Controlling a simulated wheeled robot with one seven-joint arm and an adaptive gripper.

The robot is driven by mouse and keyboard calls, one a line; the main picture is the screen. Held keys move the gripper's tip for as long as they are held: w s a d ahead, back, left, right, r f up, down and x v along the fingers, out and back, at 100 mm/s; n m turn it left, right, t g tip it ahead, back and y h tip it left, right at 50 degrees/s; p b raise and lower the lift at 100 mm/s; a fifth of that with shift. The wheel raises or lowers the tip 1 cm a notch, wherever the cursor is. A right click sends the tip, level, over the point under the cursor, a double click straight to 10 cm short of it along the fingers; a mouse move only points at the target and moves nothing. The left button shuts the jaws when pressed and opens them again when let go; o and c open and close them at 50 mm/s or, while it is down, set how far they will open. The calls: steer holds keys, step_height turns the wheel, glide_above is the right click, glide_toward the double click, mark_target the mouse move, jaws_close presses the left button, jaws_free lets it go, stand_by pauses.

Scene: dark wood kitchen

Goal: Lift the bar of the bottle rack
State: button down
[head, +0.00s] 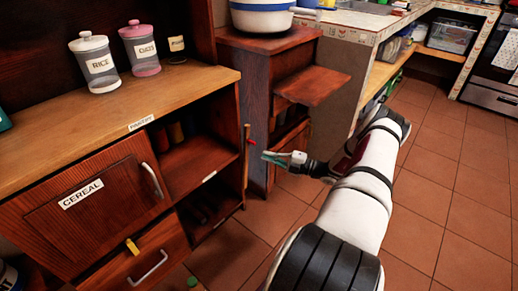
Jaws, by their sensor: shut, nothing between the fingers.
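My gripper (267,157) is at the middle of the head view, held in the air with its fingers pointing left. It is shut and empty. It is just to the right of a thin upright wooden bar (246,170) at the right end of the counter cabinet, and appears apart from it. A small red piece shows near the top of this bar. I cannot tell for sure whether this is the rack's bar. Dark bottle-like shapes (177,132) stand in the shadowed upper open compartment of the cabinet.
The wooden counter (170,90) carries a RICE jar (95,62) and an OATS jar (140,47). The CEREAL door (85,195) is closed. A dark wood cabinet (257,95) with a jutting flap (312,85) stands behind my gripper. Tiled floor (450,170) is clear at right.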

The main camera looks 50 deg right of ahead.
steer(key=shift+v, duration=1.05)
steer(key=shift+a, duration=0.1)
